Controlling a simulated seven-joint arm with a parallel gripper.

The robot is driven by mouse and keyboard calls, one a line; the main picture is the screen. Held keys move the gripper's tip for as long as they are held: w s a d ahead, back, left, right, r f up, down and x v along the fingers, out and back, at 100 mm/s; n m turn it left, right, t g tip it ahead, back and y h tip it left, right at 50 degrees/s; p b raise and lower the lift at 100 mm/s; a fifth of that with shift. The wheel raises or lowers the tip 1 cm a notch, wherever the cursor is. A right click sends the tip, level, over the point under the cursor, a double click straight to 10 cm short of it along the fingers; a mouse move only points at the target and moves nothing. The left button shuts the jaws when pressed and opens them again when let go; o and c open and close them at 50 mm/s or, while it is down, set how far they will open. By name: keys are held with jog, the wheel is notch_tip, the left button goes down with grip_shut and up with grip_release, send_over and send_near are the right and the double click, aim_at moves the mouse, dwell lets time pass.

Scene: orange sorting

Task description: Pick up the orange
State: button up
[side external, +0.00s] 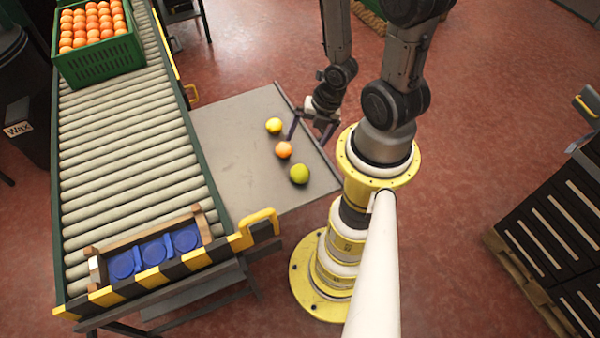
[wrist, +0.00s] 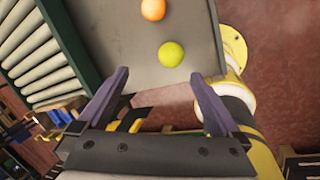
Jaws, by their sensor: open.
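The orange (side external: 284,150) rests on the grey metal table between a yellow fruit (side external: 273,126) and a yellow-green fruit (side external: 299,174). In the wrist view the orange (wrist: 153,9) is at the top edge, partly cut off, with the yellow-green fruit (wrist: 171,54) below it. My gripper (side external: 310,132) hangs over the right side of the table, to the right of the orange and apart from it. In the wrist view my gripper (wrist: 160,82) has its two purple fingers spread wide, with nothing between them.
The grey table (side external: 230,125) adjoins a roller conveyor (side external: 125,130). A green crate (side external: 100,65) full of oranges stands at the conveyor's far end. A wooden tray (side external: 95,270) with blue round cups sits at its near end. A yellow handle (side external: 262,217) rises by the table's near corner.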

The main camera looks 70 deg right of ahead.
aim_at(303, 167)
jog(key=shift+m+g, duration=0.3)
jog(key=shift+m, duration=0.1)
jog(key=shift+s+f+x, duration=0.1)
jog(key=shift+s+x, duration=0.25)
jog(key=shift+x, duration=2.05)
jog(key=shift+s+f+x, duration=0.1)
jog(key=shift+s+x, duration=0.25)
jog(key=shift+x, duration=2)
jog(key=shift+s+f+x, duration=0.1)
jog(key=shift+s+x, duration=0.3)
jog(key=shift+x, duration=2)
jog(key=c, duration=1.4)
jog(key=shift+r, duration=0.1)
